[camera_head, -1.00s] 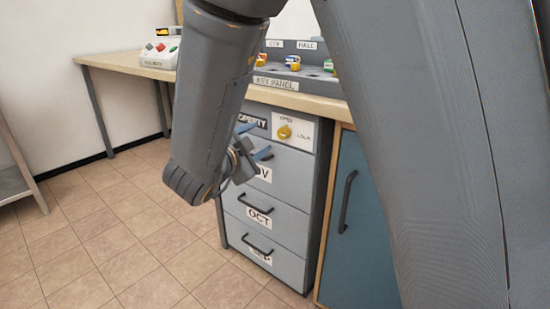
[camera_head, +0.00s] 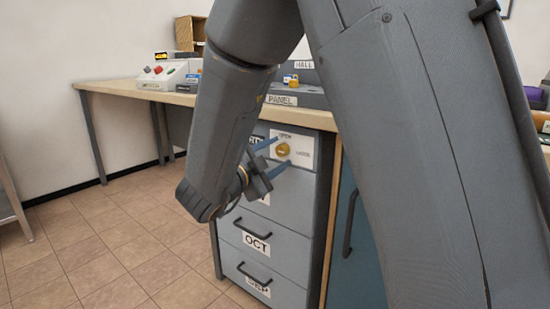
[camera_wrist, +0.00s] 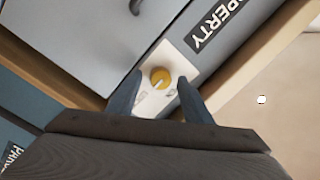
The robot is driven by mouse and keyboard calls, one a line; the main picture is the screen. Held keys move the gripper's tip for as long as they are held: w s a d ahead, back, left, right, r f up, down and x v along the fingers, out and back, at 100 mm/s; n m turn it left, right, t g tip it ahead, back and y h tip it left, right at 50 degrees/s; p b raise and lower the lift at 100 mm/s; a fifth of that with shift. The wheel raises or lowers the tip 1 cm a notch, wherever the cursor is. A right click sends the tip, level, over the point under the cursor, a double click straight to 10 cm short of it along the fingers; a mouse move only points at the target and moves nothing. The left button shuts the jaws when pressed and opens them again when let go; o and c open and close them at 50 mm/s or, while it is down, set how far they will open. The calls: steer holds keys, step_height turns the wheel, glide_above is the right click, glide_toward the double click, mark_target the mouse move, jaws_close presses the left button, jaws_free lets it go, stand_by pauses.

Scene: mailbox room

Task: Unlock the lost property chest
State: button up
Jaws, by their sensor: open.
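The lost property chest (camera_head: 293,197) is the grey drawer unit under the bench, with a partly hidden "PROPERTY" label that shows in the wrist view (camera_wrist: 216,25). Its lock is a round yellow knob (camera_head: 283,149) on a white plate (camera_head: 302,150) at the top right of the front, marked OPEN and LOCK. My gripper (camera_head: 272,157) is open in front of the plate. In the wrist view, the yellow knob (camera_wrist: 160,77) lies between and a little beyond the two blue fingertips of my gripper (camera_wrist: 159,80). I cannot see any contact with the knob.
Drawers with dark handles, one labelled OCT (camera_head: 256,242), lie below. A teal cupboard door (camera_head: 352,250) stands to the right. On the wooden bench (camera_head: 125,87) are a key panel (camera_head: 300,97) and a button console (camera_head: 165,75). The tiled floor (camera_head: 90,240) at left is clear.

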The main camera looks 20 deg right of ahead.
steer(key=shift+d, duration=0.1)
steer(key=c, duration=1.1)
steer(key=shift+o, duration=0.2)
steer(key=shift+r+n+p, duration=0.1)
steer(key=shift+n+p, duration=0.3)
steer(key=shift+p, duration=0.5)
steer(key=n+p, duration=0.3)
steer(key=p, duration=0.3)
steer(key=shift+r+p, duration=0.15)
steer(key=shift+p, duration=0.2)
steer(key=n+g+p, duration=0.1)
steer(key=n+p, duration=0.4)
steer(key=p, duration=0.4)
steer(key=shift+s+p, duration=0.1)
steer(key=shift+p, duration=0.2)
steer(key=n+p, duration=0.4)
steer(key=p, duration=0.2)
steer(key=shift+g, duration=0.3)
steer(key=n+p, duration=0.1)
steer(key=n, duration=0.1)
steer(key=n+p, duration=0.1)
steer(key=p, duration=0.1)
steer(key=shift+f+n+g, duration=0.2)
steer(key=shift+n+g, duration=0.1)
steer(key=shift+n, duration=0.1)
steer(key=shift+p, duration=0.4)
